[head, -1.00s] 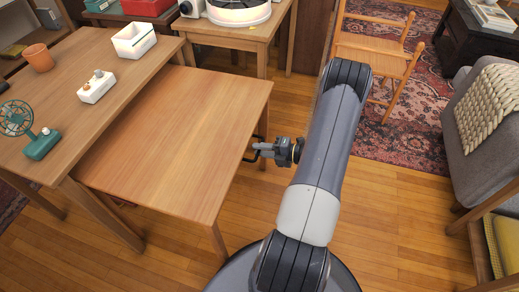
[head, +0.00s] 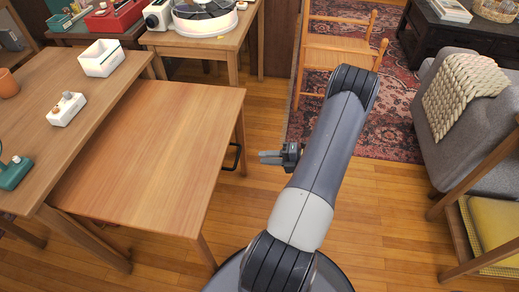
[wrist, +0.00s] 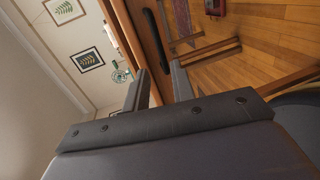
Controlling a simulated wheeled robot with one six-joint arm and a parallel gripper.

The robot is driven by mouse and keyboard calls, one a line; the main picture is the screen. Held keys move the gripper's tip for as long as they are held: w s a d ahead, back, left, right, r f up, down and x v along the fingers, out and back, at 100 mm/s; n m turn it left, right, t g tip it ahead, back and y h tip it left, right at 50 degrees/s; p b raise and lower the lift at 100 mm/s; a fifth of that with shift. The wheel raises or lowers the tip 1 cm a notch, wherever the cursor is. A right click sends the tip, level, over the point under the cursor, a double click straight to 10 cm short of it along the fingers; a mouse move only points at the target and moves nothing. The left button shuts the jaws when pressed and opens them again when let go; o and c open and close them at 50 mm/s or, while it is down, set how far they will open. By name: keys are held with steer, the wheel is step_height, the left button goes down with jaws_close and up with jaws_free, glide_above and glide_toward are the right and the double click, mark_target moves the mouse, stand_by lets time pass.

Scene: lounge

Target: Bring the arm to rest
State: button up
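My gripper (head: 268,157) is at the end of my folded arm, over the wooden floor, pointing left. Its two fingers are apart with nothing between them. In the wrist view the open fingers (wrist: 160,88) also show a clear gap. The lower wooden table (head: 150,150), partly under the taller table, has a black handle (head: 236,157) on its right side. The handle is a little left of my fingertips and apart from them.
The taller table (head: 88,112) holds a white bin (head: 102,58), a small white block with knobs (head: 66,109) and a green fan (head: 14,172). A record player (head: 206,14) is behind. A wooden chair (head: 340,48) and grey armchair (head: 465,110) stand right. Floor around my gripper is clear.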

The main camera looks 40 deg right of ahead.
mark_target(238, 157)
steer(key=b+x, duration=0.1)
steer(key=x, duration=0.9)
steer(key=shift+w+a+f, duration=0.1)
steer(key=shift+w+a, duration=0.25)
steer(key=shift+w, duration=0.15)
steer(key=shift+w+a, duration=0.1)
